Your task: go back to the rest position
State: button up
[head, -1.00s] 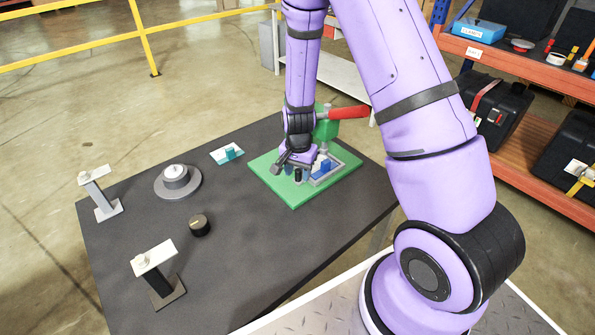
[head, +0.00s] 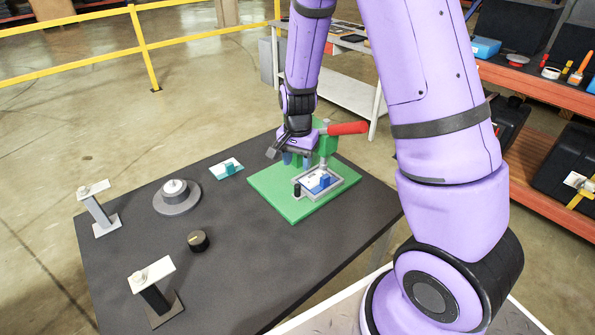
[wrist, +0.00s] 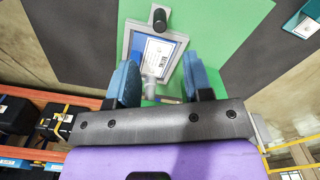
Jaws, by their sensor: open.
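My gripper (head: 294,160) is raised above the green baseplate (head: 270,191) on the dark table, close to the green press with the red handle (head: 347,128). In the wrist view its two blue fingers (wrist: 158,85) are spread apart with nothing held between them. Below and ahead of them is a grey-framed tray (wrist: 137,27) with a white and blue labelled piece (wrist: 155,52) in it. The tray also shows in the head view (head: 337,188). A black knob (head: 297,190) stands at the tray's corner.
On the table stand a grey round dial (head: 177,199), a black knob (head: 198,241), a teal-and-white block (head: 226,169) and two posts with white tops (head: 93,189) (head: 152,270). Orange shelves (head: 545,90) stand at the right. The air above the table's left half is clear.

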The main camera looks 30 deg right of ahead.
jog(key=shift+r, duration=0.55)
jog(key=s+a+r+n+t+y, duration=0.15)
jog(key=s+r, duration=0.25)
jog(key=r, duration=0.5)
jog(key=s+r+n+t+h, duration=0.1)
jog(key=s+r+n, duration=0.25)
jog(key=r, duration=0.55)
jog(key=s+r+n+t, duration=0.1)
jog(key=s+r+n, duration=0.1)
jog(key=s+r, duration=0.3)
jog(key=s+r+n+t, duration=0.1)
jog(key=s+r+n, duration=0.2)
jog(key=s, duration=0.9)
notch_tip(320, 180, up, 3)
jog(key=shift+r+t, duration=0.2)
jog(key=shift+t, duration=0.15)
